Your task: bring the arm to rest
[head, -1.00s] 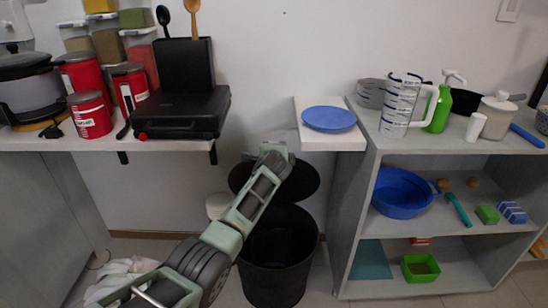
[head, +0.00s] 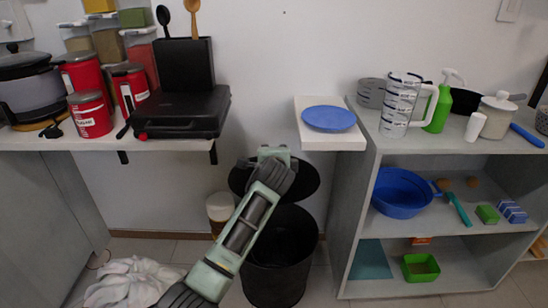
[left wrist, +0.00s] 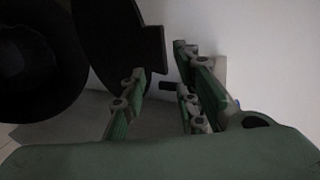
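My left arm comes in from the bottom of the head view and reaches up in front of a black bin. Its left gripper (head: 274,153) is at the arm's far end, between the left counter and the right shelf unit, over the bin's raised round lid; its fingers are hard to make out there. In the left wrist view the two fingers (left wrist: 158,68) stand apart with nothing held between them. The black bin (head: 280,272) is partly hidden behind my arm in the head view. Its dark lid (left wrist: 112,45) shows beyond the fingers in the left wrist view. My right gripper is not in view.
The left counter (head: 50,142) holds red canisters (head: 90,115), spice dispensers (head: 108,45), a pot and a black case (head: 185,113). A white cloth (head: 132,280) lies on the floor.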

